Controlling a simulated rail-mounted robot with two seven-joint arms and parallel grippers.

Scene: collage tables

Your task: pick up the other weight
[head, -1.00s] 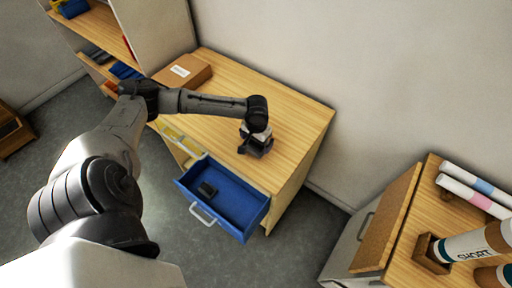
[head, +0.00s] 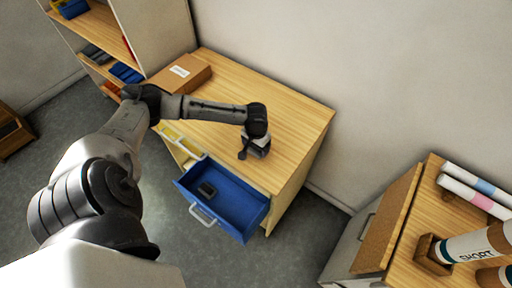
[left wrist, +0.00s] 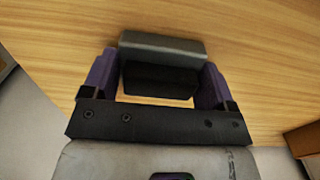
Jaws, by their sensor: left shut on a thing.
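A dark grey block-shaped weight (left wrist: 160,62) sits between the two fingers of my left gripper (left wrist: 158,78) in the left wrist view, over the wooden tabletop. My left gripper is shut on it. In the head view the left gripper (head: 254,153) points down at the front right part of the desk (head: 290,120), and my wrist and fingers mostly hide the weight there. I cannot tell whether the weight touches the tabletop. Another small dark weight (head: 207,189) lies in the open blue drawer (head: 234,203), towards its left side. My right gripper is out of view.
A cardboard box (head: 182,74) with a white label lies at the desk's back left. A shelf unit (head: 155,35) stands left of the desk. At the right, a second cabinet bears rolled tubes (head: 470,246) and wooden holders. The desk's right part is mostly clear.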

